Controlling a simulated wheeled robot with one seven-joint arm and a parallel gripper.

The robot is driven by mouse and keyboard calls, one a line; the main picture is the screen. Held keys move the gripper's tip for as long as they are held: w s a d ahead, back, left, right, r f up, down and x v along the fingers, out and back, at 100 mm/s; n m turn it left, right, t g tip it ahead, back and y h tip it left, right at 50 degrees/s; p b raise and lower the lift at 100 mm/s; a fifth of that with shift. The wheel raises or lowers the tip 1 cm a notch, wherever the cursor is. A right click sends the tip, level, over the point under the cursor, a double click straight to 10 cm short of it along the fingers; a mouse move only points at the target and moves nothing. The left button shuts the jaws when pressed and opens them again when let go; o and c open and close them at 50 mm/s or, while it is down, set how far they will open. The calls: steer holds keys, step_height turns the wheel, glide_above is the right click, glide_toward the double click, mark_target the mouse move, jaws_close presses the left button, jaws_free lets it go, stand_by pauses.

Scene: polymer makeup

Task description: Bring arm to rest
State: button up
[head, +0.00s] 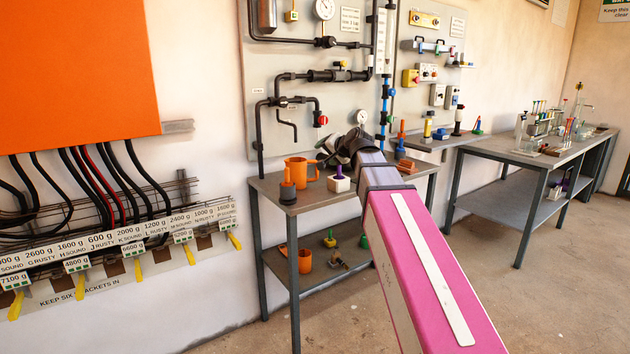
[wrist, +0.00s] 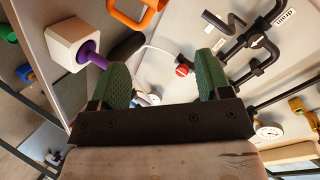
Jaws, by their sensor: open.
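My arm shows in the head view as a pink link with a white stripe, reaching from the lower right to the near workbench (head: 330,205). My gripper (head: 345,148) is at its far end, above the bench top and in front of the pipe panel; its fingers are hard to make out there. In the wrist view my gripper (wrist: 166,75) has two green pads set well apart, with nothing held between them. A white block with a purple peg (head: 340,183) stands on the bench below my gripper; it also shows left of the fingers in the wrist view (wrist: 72,42).
Pipes and gauges cover the wall panel (head: 265,75) behind. A second bench (head: 500,147) with glassware stands right. Floor between the benches is clear.

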steer(key=s+d+f+n+g+h, duration=0.1)
steer(key=s+d+f+g, duration=0.15)
steer(key=f, duration=0.65)
steer(key=s+d+f+g+h, duration=0.1)
steer(key=s+d+f+h, duration=0.15)
steer(key=f, duration=0.75)
steer(key=s+d+f+n+g, duration=0.15)
steer(key=s+f, duration=0.25)
steer(key=f, duration=0.5)
steer(key=s+d+f+n+g+h, duration=0.1)
steer(key=s+d+f+g+h, duration=0.1)
steer(key=s+f, duration=0.6)
steer(key=s+d+f+n+g+h, duration=0.1)
steer(key=s+d+f+g, duration=0.3)
steer(key=f, duration=0.6)
steer(key=s+d, duration=0.2)
steer(key=s, duration=0.1)
steer(key=shift+s+h, duration=0.35)
